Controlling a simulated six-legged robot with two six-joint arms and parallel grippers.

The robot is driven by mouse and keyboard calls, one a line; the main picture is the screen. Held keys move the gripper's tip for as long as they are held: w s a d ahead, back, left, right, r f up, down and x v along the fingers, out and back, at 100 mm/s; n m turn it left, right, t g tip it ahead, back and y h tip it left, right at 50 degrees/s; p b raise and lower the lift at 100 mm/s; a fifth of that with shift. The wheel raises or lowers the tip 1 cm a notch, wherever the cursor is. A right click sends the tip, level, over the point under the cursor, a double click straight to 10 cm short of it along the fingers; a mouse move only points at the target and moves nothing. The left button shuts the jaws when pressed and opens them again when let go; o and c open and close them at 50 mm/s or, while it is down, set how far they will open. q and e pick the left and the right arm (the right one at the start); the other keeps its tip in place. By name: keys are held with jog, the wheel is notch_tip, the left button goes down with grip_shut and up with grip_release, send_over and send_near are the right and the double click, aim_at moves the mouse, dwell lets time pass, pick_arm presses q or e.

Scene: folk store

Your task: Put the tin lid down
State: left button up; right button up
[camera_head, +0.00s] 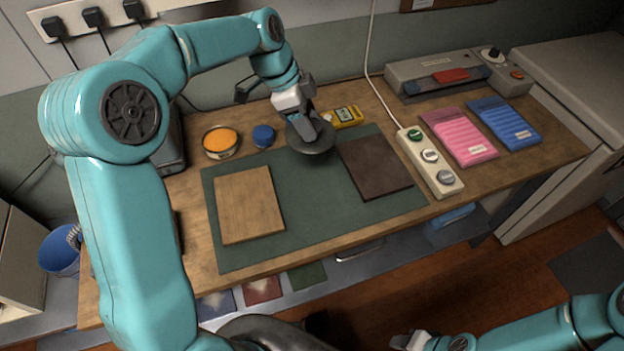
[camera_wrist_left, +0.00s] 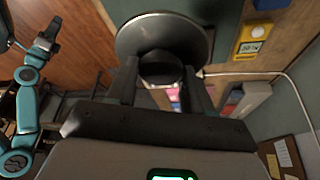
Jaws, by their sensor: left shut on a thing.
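The tin lid (camera_head: 318,146) is a dark grey round disc over the back edge of the green mat. My left gripper (camera_head: 306,121) is shut on it from above, and the fingers hide part of its top. In the left wrist view the lid (camera_wrist_left: 150,24) is held by its dark raised middle between the fingers (camera_wrist_left: 162,82). I cannot tell whether its underside touches the mat. An open round tin (camera_head: 221,155) with orange contents stands to the left. My right gripper (camera_head: 410,341) is low at the bottom edge, and its fingers are unclear.
The green mat (camera_head: 310,210) has a bare middle between a light wooden board (camera_head: 248,204) and a dark brown board (camera_head: 374,167). A blue cap (camera_head: 263,135), a yellow meter (camera_head: 346,116) and a button strip (camera_head: 429,160) stand near. Pink (camera_head: 460,137) and blue (camera_head: 503,124) packs lie right.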

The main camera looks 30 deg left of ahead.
pick_arm(q)
notch_tip(320, 180, down, 15)
jog(key=shift+f+p, duration=0.1)
jog(key=shift+p, duration=0.4)
notch_tip(320, 180, down, 3)
jog(key=shift+a+f, duration=0.1)
jog(key=shift+f, duration=0.25)
